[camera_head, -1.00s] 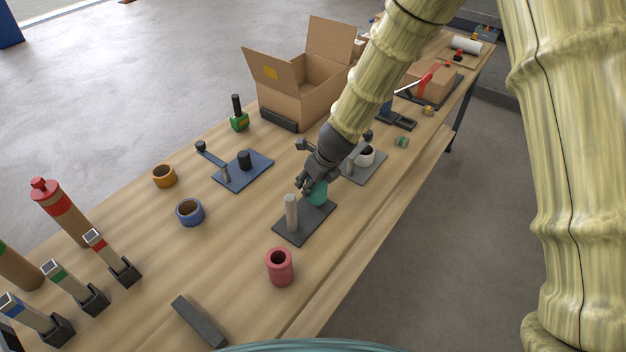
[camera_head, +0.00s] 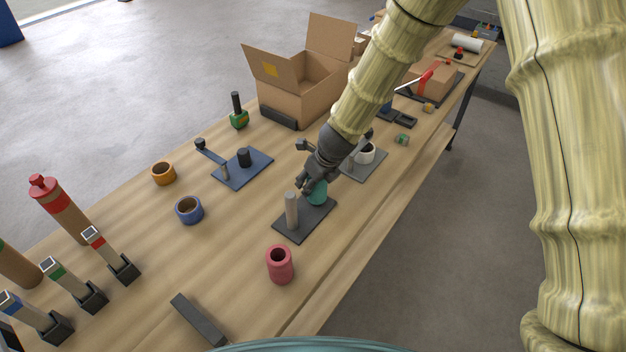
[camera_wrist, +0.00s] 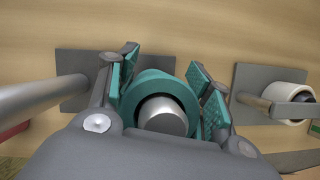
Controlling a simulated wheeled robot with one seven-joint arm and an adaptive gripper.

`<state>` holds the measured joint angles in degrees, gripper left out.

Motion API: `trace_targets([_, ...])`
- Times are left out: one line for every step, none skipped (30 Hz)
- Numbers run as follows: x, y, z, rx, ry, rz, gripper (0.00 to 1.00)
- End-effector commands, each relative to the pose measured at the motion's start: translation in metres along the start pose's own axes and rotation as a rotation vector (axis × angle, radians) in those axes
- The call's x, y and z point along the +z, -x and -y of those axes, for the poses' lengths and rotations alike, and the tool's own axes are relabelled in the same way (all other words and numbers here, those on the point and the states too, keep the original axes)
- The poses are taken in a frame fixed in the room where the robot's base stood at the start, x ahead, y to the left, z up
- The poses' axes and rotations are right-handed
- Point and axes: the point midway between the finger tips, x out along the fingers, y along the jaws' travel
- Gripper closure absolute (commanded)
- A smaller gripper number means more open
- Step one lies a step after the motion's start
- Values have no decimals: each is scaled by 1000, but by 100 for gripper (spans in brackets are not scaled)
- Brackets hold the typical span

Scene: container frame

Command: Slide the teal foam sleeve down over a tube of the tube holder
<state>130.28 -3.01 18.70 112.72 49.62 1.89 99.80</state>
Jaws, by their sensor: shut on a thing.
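The teal foam sleeve (camera_head: 319,193) is at the far end of the dark plate of the tube holder (camera_head: 292,234). My gripper (camera_head: 311,184) is shut on it from above. In the wrist view the sleeve (camera_wrist: 145,88) sits between the teal finger pads of my gripper (camera_wrist: 163,75). The top of a grey tube (camera_wrist: 163,117) shows inside the sleeve's opening, so the sleeve is around that tube. The sleeve's lower edge is low over the plate; I cannot tell whether it touches. The other tube (camera_head: 291,211) stands bare and upright beside my gripper.
A red sleeve (camera_head: 279,266) stands near the holder's front. A blue ring (camera_head: 189,210) and an orange ring (camera_head: 163,174) are to the left. A grey plate with a white roll (camera_head: 365,154) is close behind my gripper. A cardboard box (camera_head: 290,100) stands farther back.

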Motion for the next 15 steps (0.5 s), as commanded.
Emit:
trace_targets([0, -1, 0, 0, 0, 0, 63])
trace_targets([0, -1, 0, 0, 0, 0, 63])
trace_targets([-1, -2, 0, 0, 0, 0, 63])
trace_targets([-1, -2, 0, 0, 0, 0, 63])
trace_targets([-1, -2, 0, 0, 0, 0, 63])
trace_targets([-1, -3, 0, 0, 0, 0, 63])
trace_targets([-1, -3, 0, 0, 0, 0, 63])
trace_targets([-1, -3, 0, 0, 0, 0, 63])
trace_targets([-1, -4, 0, 0, 0, 0, 63])
trace_targets([-2, -4, 0, 0, 0, 0, 63])
trace_targets([-2, -4, 0, 0, 0, 0, 63])
trace_targets([-2, -5, 0, 0, 0, 0, 63])
trace_targets([-2, -5, 0, 0, 0, 0, 63])
trace_targets([-2, -5, 0, 0, 0, 0, 63])
trace_targets([-2, -6, 0, 0, 0, 0, 63])
